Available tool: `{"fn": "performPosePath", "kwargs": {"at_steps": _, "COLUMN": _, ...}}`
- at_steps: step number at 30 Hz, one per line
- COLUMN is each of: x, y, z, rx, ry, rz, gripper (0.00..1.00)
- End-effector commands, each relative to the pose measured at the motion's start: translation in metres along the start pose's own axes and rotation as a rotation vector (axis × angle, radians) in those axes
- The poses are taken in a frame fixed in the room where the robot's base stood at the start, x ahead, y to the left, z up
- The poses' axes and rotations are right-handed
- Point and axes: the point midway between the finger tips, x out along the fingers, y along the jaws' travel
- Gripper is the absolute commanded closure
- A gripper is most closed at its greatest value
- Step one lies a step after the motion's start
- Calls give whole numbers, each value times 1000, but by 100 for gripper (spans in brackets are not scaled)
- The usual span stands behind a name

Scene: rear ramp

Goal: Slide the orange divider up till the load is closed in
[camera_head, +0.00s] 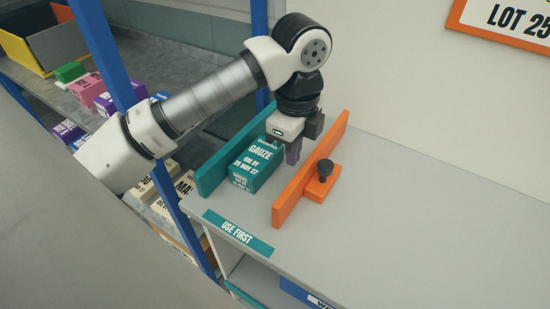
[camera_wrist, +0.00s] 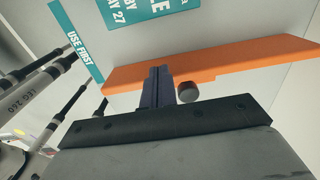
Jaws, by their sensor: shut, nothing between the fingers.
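The orange divider (camera_head: 300,183) stands upright on the grey shelf, with a flat foot and a dark knob (camera_head: 325,168) on its right side. The load is a teal gauze box (camera_head: 258,163), left of the divider, with a strip of bare shelf between them. A fixed-looking teal divider (camera_head: 228,157) stands along the box's left side. My gripper (camera_head: 293,160) is shut and empty, pointing down between the box and the orange divider's far part. In the wrist view its fingers (camera_wrist: 159,74) overlap the orange divider (camera_wrist: 225,62); I cannot tell whether they touch it.
A "USE FIRST" label (camera_head: 238,232) marks the shelf's front edge. The grey shelf (camera_head: 430,220) is clear right of the orange divider. A blue upright (camera_head: 105,55) and a rack with several small boxes stand at the left. A wall is behind.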

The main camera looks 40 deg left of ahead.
Motion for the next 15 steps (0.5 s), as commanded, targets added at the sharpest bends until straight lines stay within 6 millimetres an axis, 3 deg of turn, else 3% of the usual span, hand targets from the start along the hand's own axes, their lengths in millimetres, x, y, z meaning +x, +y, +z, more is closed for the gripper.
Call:
{"fn": "performPosePath", "kwargs": {"at_steps": 8, "x": 58, "y": 0, "z": -2, "rx": 3, "ry": 6, "rz": 0, "gripper": 100}}
{"fn": "performPosePath", "kwargs": {"at_steps": 15, "x": 54, "y": 0, "z": 32, "rx": 1, "ry": 4, "rz": -2, "gripper": 100}}
